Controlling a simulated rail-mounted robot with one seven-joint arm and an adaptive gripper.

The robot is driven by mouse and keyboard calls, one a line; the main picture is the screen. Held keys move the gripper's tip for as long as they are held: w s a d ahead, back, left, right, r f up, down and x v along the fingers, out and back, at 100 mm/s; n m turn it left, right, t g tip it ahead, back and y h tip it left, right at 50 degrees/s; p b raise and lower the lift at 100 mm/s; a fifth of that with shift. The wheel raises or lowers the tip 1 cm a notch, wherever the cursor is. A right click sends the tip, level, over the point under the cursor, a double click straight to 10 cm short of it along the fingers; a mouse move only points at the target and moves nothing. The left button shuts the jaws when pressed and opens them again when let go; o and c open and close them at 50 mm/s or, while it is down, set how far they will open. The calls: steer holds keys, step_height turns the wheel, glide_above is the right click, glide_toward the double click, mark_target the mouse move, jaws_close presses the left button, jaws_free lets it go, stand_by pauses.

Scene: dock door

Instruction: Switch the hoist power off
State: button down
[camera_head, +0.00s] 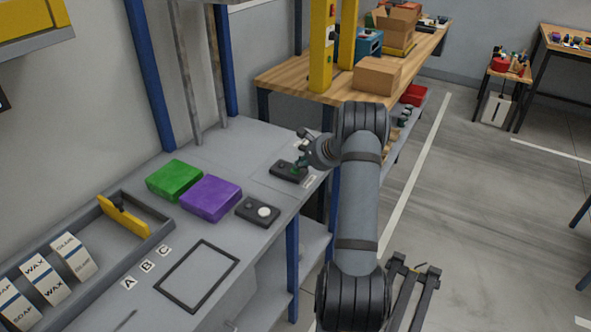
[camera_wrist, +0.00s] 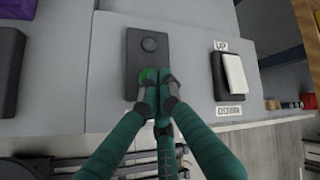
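A dark control box (camera_wrist: 149,35) lies on the grey bench, with a round black button (camera_wrist: 149,45) at its far end and a green button (camera_wrist: 146,74) nearer me. The box also shows in the head view (camera_head: 284,173). My gripper (camera_wrist: 158,80) has its fingertips together at the green button, partly covering it; I cannot tell whether they press it. In the head view my gripper (camera_head: 299,166) is low over this box. Right of it in the wrist view is a white rocker switch (camera_wrist: 234,74) in a dark frame, labelled UP above; the lower label is hard to read.
Another dark box with a white round button (camera_head: 264,212) sits nearer on the bench. Purple (camera_head: 210,198) and green (camera_head: 174,180) blocks lie to its left. A tray (camera_head: 90,224) holds labelled SOAP and WAX items. A wooden bench (camera_head: 290,78) with a yellow post stands behind.

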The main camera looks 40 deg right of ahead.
mark_target(300, 171)
steer(key=shift+r, duration=0.3)
step_height(300, 171, up, 6)
steer(key=p, duration=0.4)
stand_by(0.4)
step_height(300, 171, down, 6)
steer(key=b, duration=0.4)
steer(key=shift+a, duration=0.1)
